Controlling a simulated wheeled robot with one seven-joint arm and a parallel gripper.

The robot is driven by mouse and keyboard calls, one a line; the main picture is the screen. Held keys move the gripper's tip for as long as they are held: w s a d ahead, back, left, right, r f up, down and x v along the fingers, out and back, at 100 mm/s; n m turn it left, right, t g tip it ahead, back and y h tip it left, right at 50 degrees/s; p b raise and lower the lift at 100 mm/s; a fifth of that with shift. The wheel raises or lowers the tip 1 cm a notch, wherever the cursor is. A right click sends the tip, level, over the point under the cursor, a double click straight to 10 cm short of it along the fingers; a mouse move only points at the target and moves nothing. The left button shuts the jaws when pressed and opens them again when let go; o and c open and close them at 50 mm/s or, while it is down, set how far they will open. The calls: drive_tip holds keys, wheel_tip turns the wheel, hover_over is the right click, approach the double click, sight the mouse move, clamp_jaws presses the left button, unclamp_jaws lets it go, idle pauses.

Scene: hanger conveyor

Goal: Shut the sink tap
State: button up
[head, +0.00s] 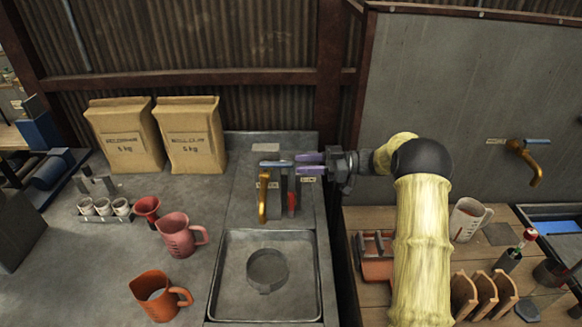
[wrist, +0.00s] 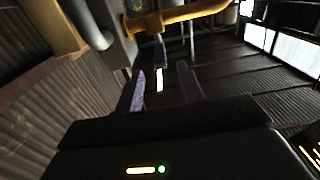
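The sink (head: 215,285) has a square grey basin with a round grey ring-like item inside. Behind it stands the sink tap, with a brass spout (head: 263,200) and a blue-grey lever (head: 276,164) lying crosswise on top. My gripper (head: 298,164) comes in from the right, its two purple fingers pointing left close to the lever's right end. I cannot tell whether they touch it. No water stream is discernible.
A grey upright with a red part (head: 291,203) stands just right of the spout. Two paper sacks (head: 190,138), a pink jug (head: 178,236) and an orange jug (head: 158,295) stand left. Another brass tap (head: 525,162) is on the right wall, above a cluttered wooden bench.

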drive_tip(key=d+b, duration=0.2)
drive_tip(key=d, duration=0.9)
drive_tip(key=shift+d, duration=0.35)
drive_tip(key=shift+w, duration=0.1)
drive_tip(key=w+a+r+m+t+h, duration=0.3)
drive_tip(key=w+r+m+t+h, duration=0.5)
drive_tip(key=t, duration=0.6)
drive_tip(key=s+f+m+g+h, duration=0.3)
drive_tip(key=s+f, duration=0.2)
drive_tip(key=s, duration=0.7)
drive_tip(key=s+d+f+m+g+h, duration=0.1)
drive_tip(key=s+f+m+g+h, duration=0.2)
drive_tip(key=s, duration=1)
drive_tip(key=s+f+m+g+h, duration=0.4)
drive_tip(key=s+f, duration=0.4)
drive_tip(key=s, duration=0.5)
drive_tip(key=shift+d+g, duration=0.4)
drive_tip(key=shift+g, duration=0.1)
